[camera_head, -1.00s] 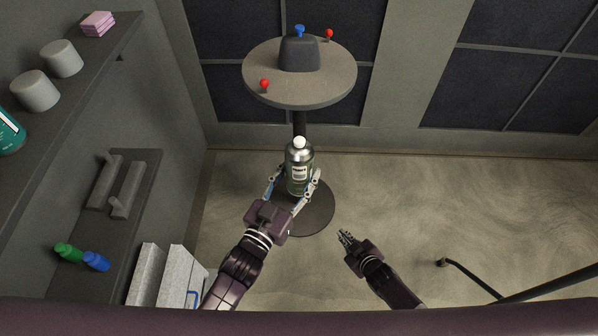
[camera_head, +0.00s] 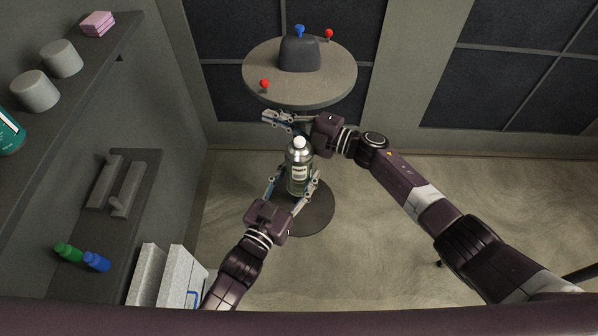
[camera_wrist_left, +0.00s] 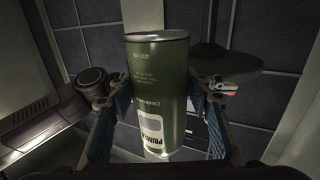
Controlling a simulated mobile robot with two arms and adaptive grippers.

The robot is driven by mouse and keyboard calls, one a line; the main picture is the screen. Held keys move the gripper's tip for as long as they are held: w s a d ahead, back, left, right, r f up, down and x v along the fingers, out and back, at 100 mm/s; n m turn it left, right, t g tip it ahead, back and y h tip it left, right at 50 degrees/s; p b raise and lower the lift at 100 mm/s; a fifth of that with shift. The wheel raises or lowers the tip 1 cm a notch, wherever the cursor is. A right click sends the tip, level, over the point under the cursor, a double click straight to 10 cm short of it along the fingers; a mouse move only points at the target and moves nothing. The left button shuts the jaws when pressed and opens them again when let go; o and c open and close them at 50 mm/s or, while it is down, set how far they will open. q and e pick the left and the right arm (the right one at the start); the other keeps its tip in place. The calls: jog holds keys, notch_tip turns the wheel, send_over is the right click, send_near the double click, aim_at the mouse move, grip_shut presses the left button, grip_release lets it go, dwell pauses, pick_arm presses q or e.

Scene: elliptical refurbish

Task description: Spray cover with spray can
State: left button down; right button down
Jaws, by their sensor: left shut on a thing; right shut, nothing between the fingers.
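A green spray can (camera_head: 299,172) with a silver shoulder, a white top and a "PRIMER" label is upright in my left gripper (camera_head: 294,186), in front of the round table. In the left wrist view the can (camera_wrist_left: 160,85) sits between the blue-padded fingers of my left gripper (camera_wrist_left: 160,110). My right gripper (camera_head: 275,119) is shut and empty, just below the table's front edge, pointing left, behind and above the can. A dark grey cover (camera_head: 299,54) stands at the back of the round table (camera_head: 330,88), with a blue knob on top.
Two red-knobbed pieces stand on the table, one at front left (camera_head: 264,84) and one at back right (camera_head: 329,35). A shelf (camera_head: 62,110) on the left carries grey cylinders (camera_head: 62,58) and pink pads (camera_head: 97,24). Green and blue bottles (camera_head: 82,257) lie lower left. Floor on the right is open.

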jog(key=s+a+r+n+g+h, duration=0.2)
jog(key=s+a+r+n+g, duration=0.2)
jog(key=s+r+n+g, duration=0.3)
jog(key=s+a+r+n+g+h, duration=0.2)
jog(key=s+a+r+n+g, duration=0.3)
jog(key=r+n, duration=0.35)
jog(key=n+t+h, duration=0.4)
jog(key=n+h, duration=0.1)
jog(key=h, duration=0.7)
send_near(299, 140)
jog(key=shift+s+a+f, duration=0.1)
jog(key=shift+s+f, duration=0.05)
jog(key=shift+f, duration=2.55)
jog(key=shift+f, duration=0.4)
